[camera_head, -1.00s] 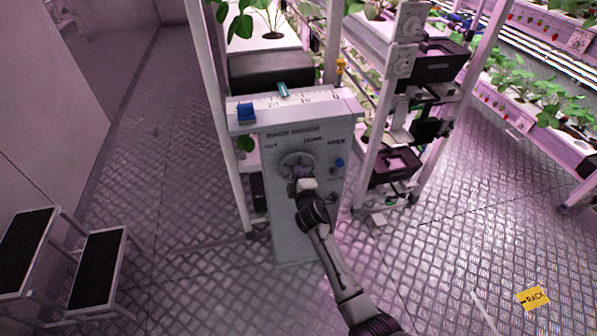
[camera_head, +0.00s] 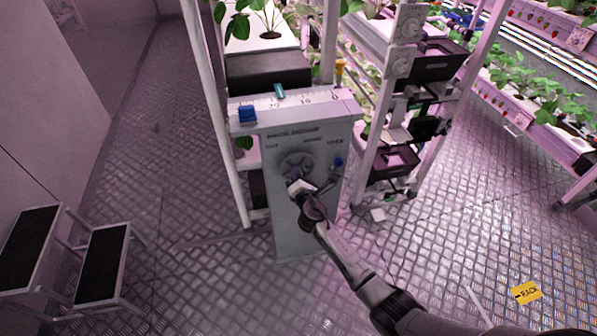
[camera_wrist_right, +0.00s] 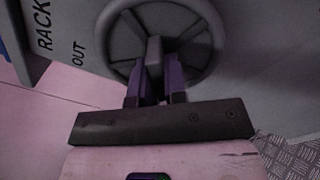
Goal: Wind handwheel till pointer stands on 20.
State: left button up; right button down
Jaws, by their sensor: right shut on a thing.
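The grey handwheel (camera_head: 297,164) is on the front of a grey panel box (camera_head: 296,235). My right gripper (camera_head: 297,186) is at its lower part. In the right wrist view, the purple-grey fingers (camera_wrist_right: 156,84) are shut on a grey grip standing out from the spoked handwheel (camera_wrist_right: 118,42). The green pointer (camera_head: 280,91) is on the white scale (camera_head: 318,97) on top of the box. It stands between the 20 and 10 marks, close to 20; the exact reading is too small to tell. My left gripper is out of view.
A blue block (camera_head: 247,113) sits at the scale's left end, and a blue knob (camera_head: 338,162) is right of the handwheel. Plant racks stand behind and at right. A step stool (camera_head: 100,265) is at left; a yellow sign (camera_head: 526,292) lies on the open floor at right.

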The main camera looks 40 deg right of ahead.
jog(key=n+p, duration=0.1)
jog(key=n, duration=0.2)
jog(key=shift+d+r+n+p, duration=0.1)
jog(key=shift+r+n+p, duration=0.05)
jog(key=shift+n+p, duration=0.25)
jog(key=n+p, duration=0.2)
jog(key=n, duration=0.2)
jog(key=shift+n+p, duration=0.3)
jog(key=shift+p, duration=0.1)
jog(key=n+p, duration=0.2)
jog(key=n, duration=0.1)
jog(key=shift+n, duration=0.3)
jog(key=n+p, duration=0.2)
jog(key=n, duration=0.1)
jog(key=shift+s+d, duration=0.1)
jog(key=shift+n+p, duration=0.6)
jog(key=shift+n, duration=0.3)
jog(key=shift+n, duration=0.3)
jog(key=c, duration=1.2)
grip_release()
